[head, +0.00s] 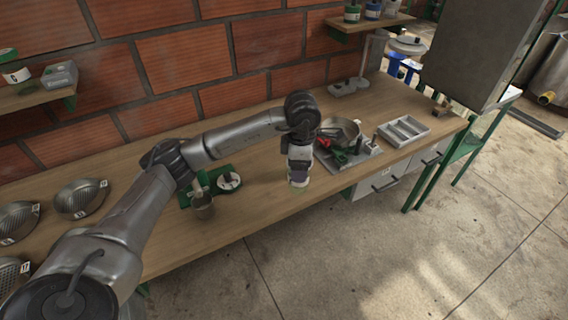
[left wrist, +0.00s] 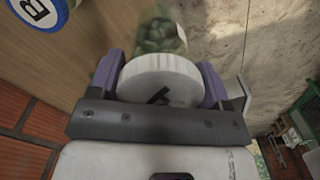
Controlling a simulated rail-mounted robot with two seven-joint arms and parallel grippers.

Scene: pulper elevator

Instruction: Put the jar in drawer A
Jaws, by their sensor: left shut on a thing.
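My left gripper (head: 299,167) is shut on a jar (head: 298,183), above the front edge of the workbench. In the left wrist view the jar's white lid (left wrist: 158,78) sits between the purple fingers, with dark green contents visible through its clear wall (left wrist: 160,38). Two white-fronted drawers are under the bench to the right: a nearer one (head: 375,192) and a farther one (head: 429,158). Both look shut, with dark bar handles. Their labels are too small to read. My right gripper is out of view.
On the bench (head: 255,205) are a metal cup (head: 203,207), a round white-topped item (head: 228,181), a metal pan (head: 340,130) with tools near it, and a grey divided tray (head: 403,131). Strainers (head: 80,199) stand at left. Open floor (head: 400,250) lies before the drawers.

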